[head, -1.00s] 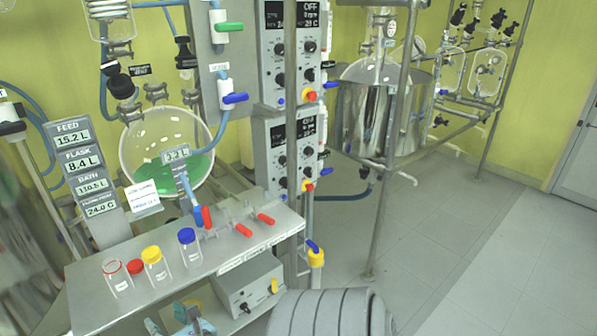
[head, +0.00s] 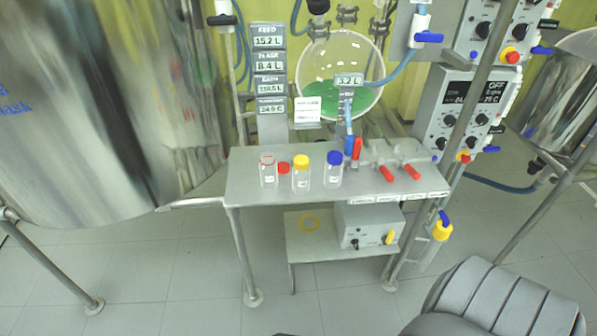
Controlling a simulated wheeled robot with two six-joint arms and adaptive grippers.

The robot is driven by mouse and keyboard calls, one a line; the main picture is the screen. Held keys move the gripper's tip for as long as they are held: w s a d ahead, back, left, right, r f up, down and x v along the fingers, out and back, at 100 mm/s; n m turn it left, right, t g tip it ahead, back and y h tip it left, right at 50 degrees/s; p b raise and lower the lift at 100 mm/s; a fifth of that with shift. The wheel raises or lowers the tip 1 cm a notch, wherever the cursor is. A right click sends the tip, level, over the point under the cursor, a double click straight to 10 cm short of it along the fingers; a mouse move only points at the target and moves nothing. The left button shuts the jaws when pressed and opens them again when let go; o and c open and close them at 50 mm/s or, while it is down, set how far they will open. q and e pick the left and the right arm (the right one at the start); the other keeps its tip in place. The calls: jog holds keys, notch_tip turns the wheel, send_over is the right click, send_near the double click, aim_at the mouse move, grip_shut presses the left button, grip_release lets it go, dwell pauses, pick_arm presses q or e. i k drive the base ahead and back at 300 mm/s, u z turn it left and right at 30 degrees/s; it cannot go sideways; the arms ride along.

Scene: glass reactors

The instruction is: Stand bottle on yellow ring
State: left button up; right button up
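Three small clear bottles stand upright on the steel table. The left bottle (head: 268,173) has a red ring at its neck and seems uncapped, with a red cap (head: 283,168) on the table beside it. The middle bottle (head: 301,175) has a yellow cap, and the right bottle (head: 333,173) a blue cap. Neither of my grippers shows clearly in the head view.
The steel table (head: 240,190) has red-handled valves (head: 385,172) on its right part. The grey control box (head: 368,226) fills the right of the lower shelf (head: 300,250). A large metal vessel (head: 100,110) stands at left. Table legs stand on the tiled floor.

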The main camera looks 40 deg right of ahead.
aim_at(308, 223)
jog(key=z, duration=0.5)
jog(key=k, duration=1.25)
jog(key=z, duration=1.2)
jog(key=i, duration=0.55)
jog(key=z, duration=0.8)
jog(key=i, duration=0.7)
jog(key=u, duration=0.6)
jog(key=i, duration=0.65)
jog(key=u, duration=0.75)
